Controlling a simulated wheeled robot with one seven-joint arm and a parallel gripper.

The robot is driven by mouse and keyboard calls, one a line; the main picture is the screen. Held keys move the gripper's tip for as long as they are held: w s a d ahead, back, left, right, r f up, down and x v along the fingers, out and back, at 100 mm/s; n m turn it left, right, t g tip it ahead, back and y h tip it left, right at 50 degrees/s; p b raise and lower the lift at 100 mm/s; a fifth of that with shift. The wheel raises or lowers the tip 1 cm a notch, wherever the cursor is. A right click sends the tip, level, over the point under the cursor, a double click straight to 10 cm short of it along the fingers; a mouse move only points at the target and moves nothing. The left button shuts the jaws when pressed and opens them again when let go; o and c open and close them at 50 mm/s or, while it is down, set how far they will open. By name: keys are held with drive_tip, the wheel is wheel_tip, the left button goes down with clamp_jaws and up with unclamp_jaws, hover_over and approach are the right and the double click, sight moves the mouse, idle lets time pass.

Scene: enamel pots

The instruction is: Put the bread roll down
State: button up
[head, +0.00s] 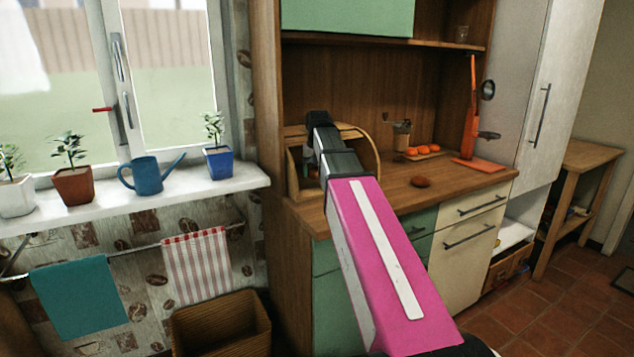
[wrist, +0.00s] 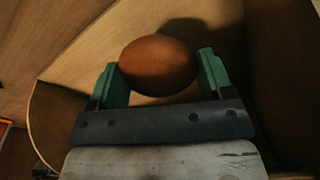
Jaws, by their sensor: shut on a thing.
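The brown, oval bread roll (wrist: 158,66) is between the two green fingers of my gripper (wrist: 158,78) in the wrist view. The fingers are shut on its left and right sides. Wooden surfaces surround it, with a curved wooden edge at the left, and a shadow falls behind it. I cannot tell whether the roll touches the surface beneath. In the head view my arm reaches to the open wooden bread box (head: 356,134) on the counter. My fingers and the held roll are hidden there behind the arm.
The counter's front is mostly clear. A windowsill (head: 110,205) with plants and a blue watering can (head: 148,176) is at the left.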

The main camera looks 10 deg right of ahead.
sight(317, 188)
drive_tip(key=shift+f, duration=2)
drive_tip(key=shift+f, duration=0.1)
drive_tip(key=o, duration=1)
drive_tip(key=r, duration=0.4)
drive_tip(key=s+r, duration=0.1)
drive_tip(key=r, duration=0.7)
drive_tip(key=shift+s+r, duration=0.1)
drive_tip(key=shift+s, duration=0.15)
